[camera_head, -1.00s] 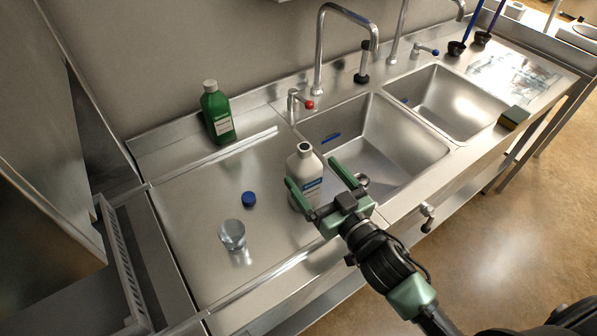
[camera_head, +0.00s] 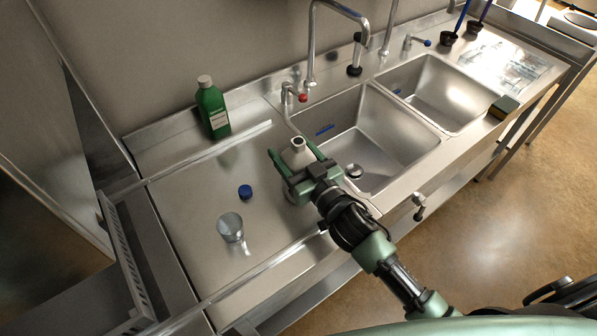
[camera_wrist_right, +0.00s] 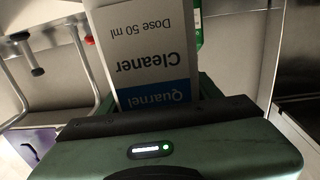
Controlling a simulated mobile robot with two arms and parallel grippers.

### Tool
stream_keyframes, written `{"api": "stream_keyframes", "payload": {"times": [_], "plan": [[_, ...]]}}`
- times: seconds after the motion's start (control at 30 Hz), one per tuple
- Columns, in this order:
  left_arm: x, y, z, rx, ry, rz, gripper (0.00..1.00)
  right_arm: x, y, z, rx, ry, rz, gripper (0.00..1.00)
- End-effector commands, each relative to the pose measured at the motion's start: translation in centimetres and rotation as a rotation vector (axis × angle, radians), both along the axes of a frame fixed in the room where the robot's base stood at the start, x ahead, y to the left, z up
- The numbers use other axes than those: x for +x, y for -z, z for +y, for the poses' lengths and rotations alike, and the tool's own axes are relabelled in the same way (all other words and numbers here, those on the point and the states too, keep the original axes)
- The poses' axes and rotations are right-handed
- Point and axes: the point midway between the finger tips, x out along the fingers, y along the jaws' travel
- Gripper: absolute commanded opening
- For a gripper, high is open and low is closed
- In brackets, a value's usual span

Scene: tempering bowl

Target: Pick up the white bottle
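The white bottle (camera_head: 299,153) stands on the steel drainboard just left of the nearer sink basin. My right gripper (camera_head: 296,153) is open, with one green finger on each side of the bottle. The palm and fingers hide most of the bottle in the head view. In the right wrist view the bottle's label (camera_wrist_right: 150,55) fills the space between the fingers, upside down, with "Cleaner" and a blue band. No clear grip on the bottle shows. My left gripper is not in view.
A green bottle (camera_head: 213,108) stands at the back of the drainboard (camera_head: 185,215). A blue cap (camera_head: 245,192) and a clear glass (camera_head: 231,227) are left of the gripper. A red-knobbed tap (camera_head: 291,98) and tall faucet stand behind. A sponge (camera_head: 503,107) lies far right.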

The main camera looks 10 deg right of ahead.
Motion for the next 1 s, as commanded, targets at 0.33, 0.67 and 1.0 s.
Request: {"api": "stream_keyframes", "payload": {"times": [0.33,0.67,1.0], "plan": [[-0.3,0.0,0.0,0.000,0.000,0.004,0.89,0.0,-0.2,0.0,0.001,-0.001,-0.004,0.00],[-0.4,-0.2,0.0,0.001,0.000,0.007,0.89,0.1,-2.5,0.0,0.000,-0.002,-0.009,0.00],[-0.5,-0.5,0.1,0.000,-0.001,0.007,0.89,0.0,-11.1,0.0,0.001,-0.003,-0.014,0.00]]}}
